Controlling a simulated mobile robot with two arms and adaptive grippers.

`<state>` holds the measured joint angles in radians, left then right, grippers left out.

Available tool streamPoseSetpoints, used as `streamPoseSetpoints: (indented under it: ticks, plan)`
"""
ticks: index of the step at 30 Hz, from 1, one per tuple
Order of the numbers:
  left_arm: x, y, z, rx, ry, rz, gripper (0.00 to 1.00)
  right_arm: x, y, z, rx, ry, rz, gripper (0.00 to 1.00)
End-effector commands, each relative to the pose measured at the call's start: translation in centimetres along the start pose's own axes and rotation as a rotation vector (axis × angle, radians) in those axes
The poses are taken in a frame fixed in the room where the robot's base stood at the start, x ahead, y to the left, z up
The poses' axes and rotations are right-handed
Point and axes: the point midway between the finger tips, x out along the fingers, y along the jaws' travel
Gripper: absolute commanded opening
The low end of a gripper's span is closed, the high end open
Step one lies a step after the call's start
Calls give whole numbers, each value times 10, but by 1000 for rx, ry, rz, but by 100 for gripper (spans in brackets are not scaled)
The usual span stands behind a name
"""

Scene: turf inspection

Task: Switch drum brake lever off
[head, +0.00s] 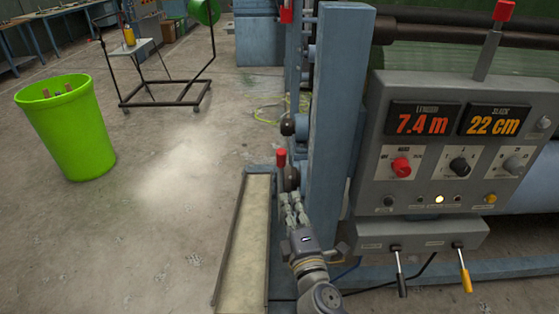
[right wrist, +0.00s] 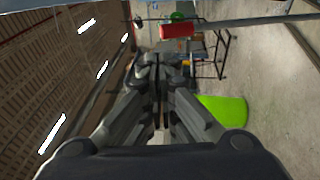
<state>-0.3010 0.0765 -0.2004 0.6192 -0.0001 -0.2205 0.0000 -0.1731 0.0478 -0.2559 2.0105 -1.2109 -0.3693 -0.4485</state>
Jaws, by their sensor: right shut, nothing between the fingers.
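A lever with a red grip (head: 282,158) stands upright beside the blue machine post, low and left of the control panel; no label on it is readable, so I cannot tell if it is the drum brake lever. My right gripper (head: 290,200) is just below this red grip in the head view, its fingers together and empty. In the right wrist view a red grip (right wrist: 176,31) on a grey rod lies just beyond the fingertips of my right gripper (right wrist: 161,62), seemingly apart from them. My left gripper is not in view.
A grey control panel (head: 375,160) with lit displays reading 7.4 m and 22 cm is at right, with a black-handled lever (head: 401,285) and a yellow-handled lever (head: 466,280) below. The blue post (head: 335,110) stands close to my gripper. A green bin (head: 65,130) is at left on open floor.

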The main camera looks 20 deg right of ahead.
Motion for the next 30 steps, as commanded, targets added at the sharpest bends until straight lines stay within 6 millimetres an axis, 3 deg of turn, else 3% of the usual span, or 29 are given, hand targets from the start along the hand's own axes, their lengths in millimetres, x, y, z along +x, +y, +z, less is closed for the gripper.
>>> streamPoseSetpoints:
  ticks: [6, 11, 24, 30]
  plan:
    - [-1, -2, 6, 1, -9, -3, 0, 2, 1, 0, 1, 0, 1, 0]
    - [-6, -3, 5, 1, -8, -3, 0, 16, 2, 0, 1, 1, 2, 0]
    - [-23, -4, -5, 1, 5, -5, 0, 100, 3, 0, 1, 0, 2, 0]
    - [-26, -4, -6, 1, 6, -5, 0, 127, 1, 0, 0, 0, 0, 0]
